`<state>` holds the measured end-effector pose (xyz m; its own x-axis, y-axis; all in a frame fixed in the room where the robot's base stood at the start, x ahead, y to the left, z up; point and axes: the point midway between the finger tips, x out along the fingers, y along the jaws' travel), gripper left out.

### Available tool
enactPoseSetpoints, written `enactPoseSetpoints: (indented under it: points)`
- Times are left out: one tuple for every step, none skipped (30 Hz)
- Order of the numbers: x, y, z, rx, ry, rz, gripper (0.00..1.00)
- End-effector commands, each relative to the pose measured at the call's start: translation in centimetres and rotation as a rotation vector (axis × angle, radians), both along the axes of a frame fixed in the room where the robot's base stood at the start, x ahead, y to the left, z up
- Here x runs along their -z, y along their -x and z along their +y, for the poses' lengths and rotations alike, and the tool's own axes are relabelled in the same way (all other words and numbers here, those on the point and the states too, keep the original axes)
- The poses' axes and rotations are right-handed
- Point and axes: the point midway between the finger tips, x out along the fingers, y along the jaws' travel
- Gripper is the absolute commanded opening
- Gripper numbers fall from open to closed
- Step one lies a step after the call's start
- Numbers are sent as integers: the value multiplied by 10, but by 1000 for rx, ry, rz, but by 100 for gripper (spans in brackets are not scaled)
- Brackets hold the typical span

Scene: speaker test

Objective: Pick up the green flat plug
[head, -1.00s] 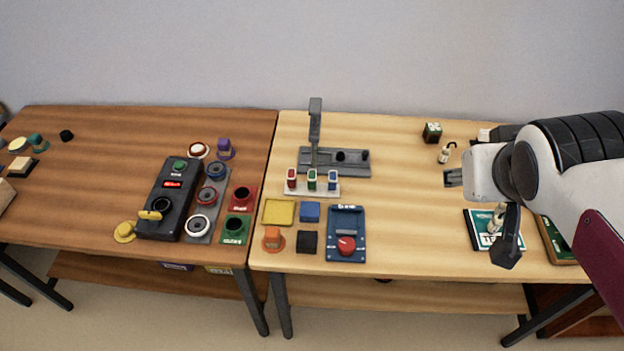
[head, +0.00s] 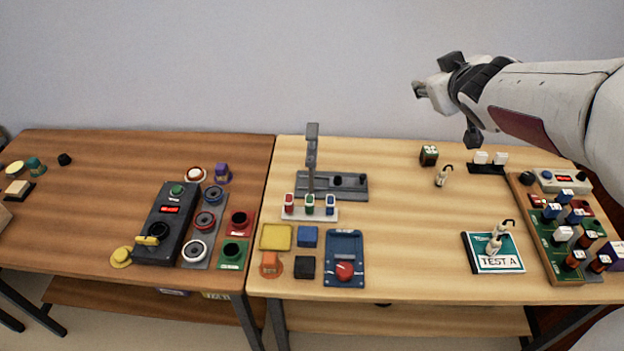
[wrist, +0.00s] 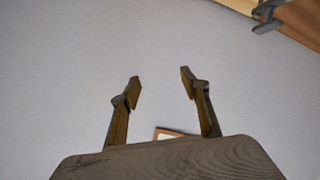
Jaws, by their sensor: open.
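The green flat plug (head: 309,204) stands upright in a pale rack (head: 311,215) left of the middle of the light table. A red flat plug (head: 289,203) is on its left and a blue flat plug (head: 330,204) on its right. My gripper (head: 418,90) is raised against the wall, above and to the right of the rack in the picture, well apart from it. In the wrist view my gripper (wrist: 160,82) has its two fingers spread with nothing between them. The plugs are not visible in the wrist view.
A grey stand with a tall post (head: 312,150) rises right behind the rack. Yellow, blue, orange and black pieces and a blue box with a red knob (head: 344,271) lie in front. The table between the rack and the TEST A booklet (head: 490,264) is largely clear.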

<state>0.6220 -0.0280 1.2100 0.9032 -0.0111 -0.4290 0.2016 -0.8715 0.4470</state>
Motion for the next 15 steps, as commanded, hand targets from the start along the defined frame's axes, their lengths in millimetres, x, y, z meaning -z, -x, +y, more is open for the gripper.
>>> enactPoseSetpoints:
  points:
    - [5, -11, 4, -28, 6, -5, 46]
    - [6, -18, 8, -46, 8, -13, 46]
    - [9, -25, 12, -71, 11, -20, 46]
    - [12, -31, 16, -91, 12, -24, 46]
    - [13, -37, 19, -109, 14, -30, 46]
    - [17, -44, 24, -137, 16, -35, 46]
    - [20, -49, 28, -157, 18, -40, 46]
    - [23, -54, 31, -177, 18, -43, 46]
    - [28, -60, 37, -205, 18, -46, 46]
    - [31, -65, 40, -225, 19, -50, 46]
    - [34, -69, 45, -247, 19, -52, 46]
    - [40, -74, 50, -275, 17, -53, 46]
    - [43, -78, 54, -295, 16, -56, 46]
    - [48, -82, 58, -317, 14, -56, 46]
    - [54, -86, 63, -347, 12, -58, 46]
